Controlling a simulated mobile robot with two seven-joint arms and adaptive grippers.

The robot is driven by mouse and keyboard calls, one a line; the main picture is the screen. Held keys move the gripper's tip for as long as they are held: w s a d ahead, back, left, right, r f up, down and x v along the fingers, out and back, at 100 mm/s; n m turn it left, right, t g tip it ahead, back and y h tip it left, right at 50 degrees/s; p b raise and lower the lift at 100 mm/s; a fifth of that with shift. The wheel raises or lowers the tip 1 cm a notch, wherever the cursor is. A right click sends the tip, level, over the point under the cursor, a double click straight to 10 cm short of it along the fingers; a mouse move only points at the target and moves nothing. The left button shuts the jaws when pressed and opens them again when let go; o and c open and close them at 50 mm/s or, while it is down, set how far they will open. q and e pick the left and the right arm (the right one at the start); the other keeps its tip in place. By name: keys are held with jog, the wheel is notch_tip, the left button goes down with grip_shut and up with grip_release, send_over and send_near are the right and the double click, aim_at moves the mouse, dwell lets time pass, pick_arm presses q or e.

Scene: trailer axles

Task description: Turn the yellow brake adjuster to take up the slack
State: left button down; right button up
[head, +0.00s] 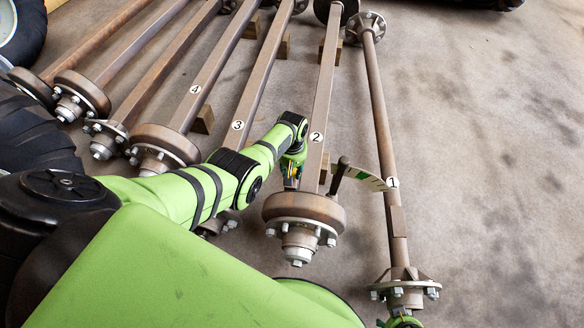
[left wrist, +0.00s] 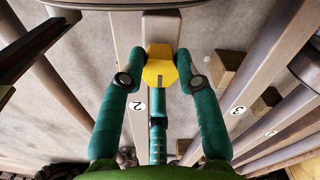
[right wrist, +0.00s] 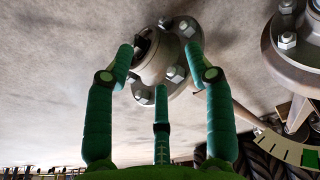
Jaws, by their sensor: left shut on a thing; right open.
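The yellow hex brake adjuster (left wrist: 160,66) sits by axle 2 (head: 321,100), near its brake drum (head: 303,208). A dark line marks its face. My left gripper (left wrist: 160,80) has its teal fingers closed on both sides of it. In the head view my left gripper (head: 293,168) mostly hides the adjuster. A dark lever (head: 340,175) stands beside the drum, next to a pale curved scale (head: 368,179) with a green end. My right gripper (right wrist: 163,75) is open, its fingers spread in front of the hub (right wrist: 160,62) of axle 1. Only a little of it shows in the head view.
Axle 1 (head: 377,130) lies to the right of axle 2. Axles 3 (head: 250,100) and 4 (head: 205,85) and more lie to the left, on wooden blocks (head: 203,120). Black tires (head: 35,135) stand at the left edge. Concrete floor (head: 490,150) is free at right.

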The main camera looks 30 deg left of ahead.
pick_arm(q)
jog(key=m, duration=0.2)
jog(key=shift+m, duration=0.4)
jog(key=m, duration=0.4)
jog(key=shift+f, duration=0.1)
jog(key=m, duration=0.9)
jog(key=shift+m, duration=0.3)
jog(key=m, duration=0.3)
jog(key=shift+s+m, duration=0.1)
jog(key=shift+m, duration=0.2)
jog(key=m, duration=0.3)
jog(key=shift+m, duration=0.3)
jog(key=m, duration=0.6)
jog(key=shift+m, duration=1)
pick_arm(e)
jog(key=shift+w+a+r, duration=0.1)
jog(key=shift+w+r, duration=0.2)
jog(key=shift+r, duration=0.15)
